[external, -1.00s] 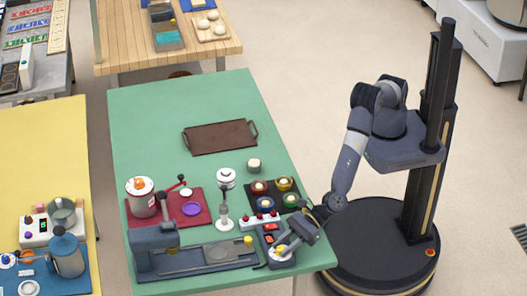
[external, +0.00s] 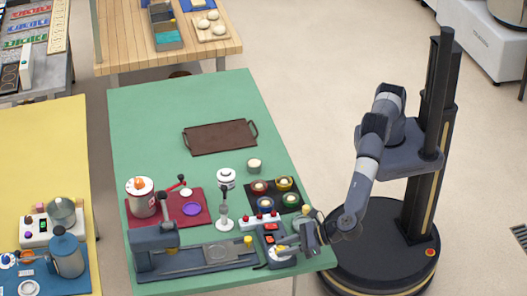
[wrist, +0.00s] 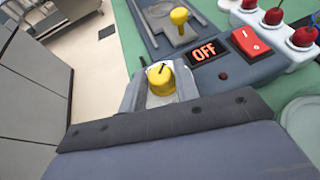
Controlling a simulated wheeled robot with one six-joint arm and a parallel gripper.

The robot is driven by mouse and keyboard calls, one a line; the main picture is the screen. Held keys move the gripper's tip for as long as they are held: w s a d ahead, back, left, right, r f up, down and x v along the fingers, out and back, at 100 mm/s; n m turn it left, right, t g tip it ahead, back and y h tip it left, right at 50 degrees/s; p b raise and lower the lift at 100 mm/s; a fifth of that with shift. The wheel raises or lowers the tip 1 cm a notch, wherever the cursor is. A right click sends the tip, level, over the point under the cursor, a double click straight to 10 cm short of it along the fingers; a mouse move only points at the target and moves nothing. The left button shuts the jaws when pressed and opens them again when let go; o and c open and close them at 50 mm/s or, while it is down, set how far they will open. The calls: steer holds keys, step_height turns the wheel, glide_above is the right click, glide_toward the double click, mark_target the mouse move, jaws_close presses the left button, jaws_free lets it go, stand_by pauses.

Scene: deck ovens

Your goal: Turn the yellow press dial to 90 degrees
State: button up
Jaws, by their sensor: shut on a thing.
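The yellow press dial (wrist: 161,82) sits on the dark control box at the end of the press. It has a dark pointer mark near its top in the wrist view. My gripper (wrist: 160,90) is shut on the dial, with a grey finger on each side of it. The display (wrist: 204,51) beside the dial reads OFF.
A red rocker switch (wrist: 250,42) is next to the display. A yellow-knobbed lever (wrist: 179,16) stands beyond the dial. A white strip with red knobs (external: 260,220) is close behind the box. The green table (external: 160,110) is clear towards the back left.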

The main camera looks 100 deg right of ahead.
steer(key=shift+a+f+m+g+h+b, duration=0.15)
steer(key=shift+m+g+h+b, duration=0.25)
steer(key=shift+m+h+b, duration=0.8)
steer(key=shift+r+b, duration=0.2)
steer(key=shift+b, duration=0.3)
steer(key=o, duration=0.9)
steer(key=shift+w, duration=0.1)
steer(key=shift+o, duration=0.2)
steer(key=b+v, duration=0.1)
steer(key=v, duration=1)
steer(key=shift+w+a, duration=0.15)
